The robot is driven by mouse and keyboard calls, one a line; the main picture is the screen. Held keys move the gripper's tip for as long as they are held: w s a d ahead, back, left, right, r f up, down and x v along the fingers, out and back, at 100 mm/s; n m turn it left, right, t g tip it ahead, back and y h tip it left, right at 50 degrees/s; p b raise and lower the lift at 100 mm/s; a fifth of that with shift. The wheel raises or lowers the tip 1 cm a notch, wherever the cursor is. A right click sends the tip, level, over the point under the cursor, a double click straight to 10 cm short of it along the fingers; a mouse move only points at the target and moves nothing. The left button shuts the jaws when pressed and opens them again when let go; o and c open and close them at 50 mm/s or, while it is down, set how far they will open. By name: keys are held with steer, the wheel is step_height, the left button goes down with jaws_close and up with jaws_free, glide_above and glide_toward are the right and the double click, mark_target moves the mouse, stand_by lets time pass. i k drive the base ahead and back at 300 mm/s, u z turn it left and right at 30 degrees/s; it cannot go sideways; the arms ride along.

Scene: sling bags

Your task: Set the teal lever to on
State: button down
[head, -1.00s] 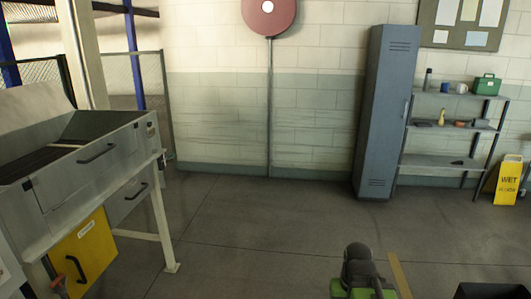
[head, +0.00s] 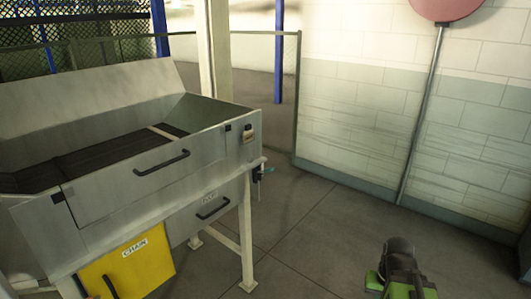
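A small teal lever (head: 266,170) sticks out to the right from a small dark fitting at the right front corner of the grey metal sorting bench. It is small in the head view, and I cannot tell which setting it is at. A part of my own arm, dark with green, shows at the bottom right, well apart from the lever. No gripper fingers can be made out.
The grey bench (head: 130,195) fills the left, with black-handled drawers and a yellow CHAIN drawer (head: 128,268) below. Its leg (head: 246,230) stands on the floor. Open floor (head: 310,235) lies to its right, before a block wall (head: 375,120) and a mesh fence.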

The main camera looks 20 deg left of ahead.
mark_target(270, 168)
steer(key=u, duration=0.95)
steer(key=i, duration=1.4)
steer(key=u, duration=0.85)
